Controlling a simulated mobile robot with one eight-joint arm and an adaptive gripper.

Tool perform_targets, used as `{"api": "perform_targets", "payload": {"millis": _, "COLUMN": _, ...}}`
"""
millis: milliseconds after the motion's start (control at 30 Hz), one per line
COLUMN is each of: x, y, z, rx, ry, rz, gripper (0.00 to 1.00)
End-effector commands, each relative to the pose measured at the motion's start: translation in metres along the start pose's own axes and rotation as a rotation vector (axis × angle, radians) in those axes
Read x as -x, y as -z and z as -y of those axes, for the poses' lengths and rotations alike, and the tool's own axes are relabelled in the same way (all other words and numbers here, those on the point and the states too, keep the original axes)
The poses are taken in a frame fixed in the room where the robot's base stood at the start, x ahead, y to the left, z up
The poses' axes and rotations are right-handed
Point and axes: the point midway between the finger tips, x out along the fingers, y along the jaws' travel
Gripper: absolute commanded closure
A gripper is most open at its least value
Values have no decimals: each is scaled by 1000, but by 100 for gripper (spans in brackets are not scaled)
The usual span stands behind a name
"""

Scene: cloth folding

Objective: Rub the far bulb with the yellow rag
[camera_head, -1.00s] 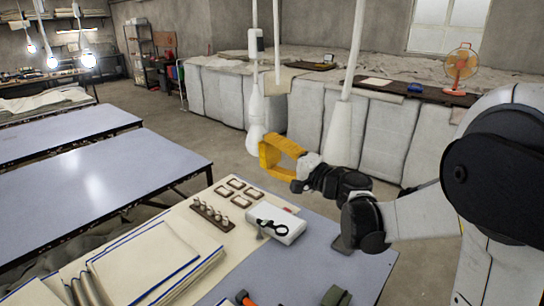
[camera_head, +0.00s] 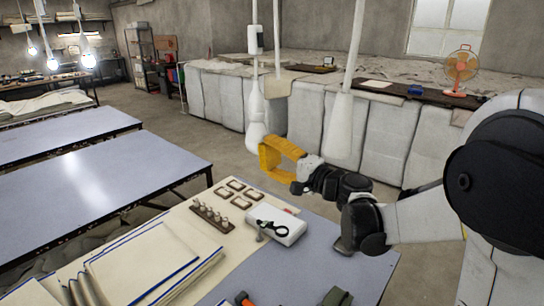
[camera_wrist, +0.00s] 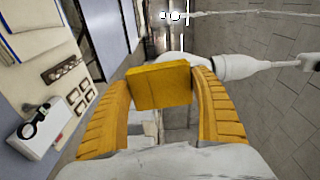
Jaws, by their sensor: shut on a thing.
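My gripper (camera_wrist: 165,105) has yellow ridged fingers, shut on the yellow rag (camera_wrist: 158,86), a folded block between the tips. In the head view the rag and fingers merge into one yellow shape (camera_head: 280,155) above the table's far edge. Two white, bulb-shaped things hang on poles: one at left (camera_head: 256,122), just behind the yellow shape, and one at right (camera_head: 343,130). The wrist view shows a white bulb shape (camera_wrist: 236,66) just beyond the right finger. I cannot tell whether the rag touches it, nor for sure which is the far bulb.
Below on the table are a white box (camera_head: 277,230) with a black ring-shaped tool, a brown rack (camera_head: 213,217) with several small pegs, small frames (camera_head: 246,191) and folded cloths (camera_head: 140,265). Blue-topped tables (camera_head: 95,180) stand left. Lit bulbs (camera_head: 89,60) hang at far left.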

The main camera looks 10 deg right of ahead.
Motion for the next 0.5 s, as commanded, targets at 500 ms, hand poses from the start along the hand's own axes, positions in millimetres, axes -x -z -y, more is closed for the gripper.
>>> {"api": "perform_targets", "payload": {"millis": 500, "x": 24, "y": 0, "z": 1, "rx": 0, "ry": 0, "rz": -1, "gripper": 50}}
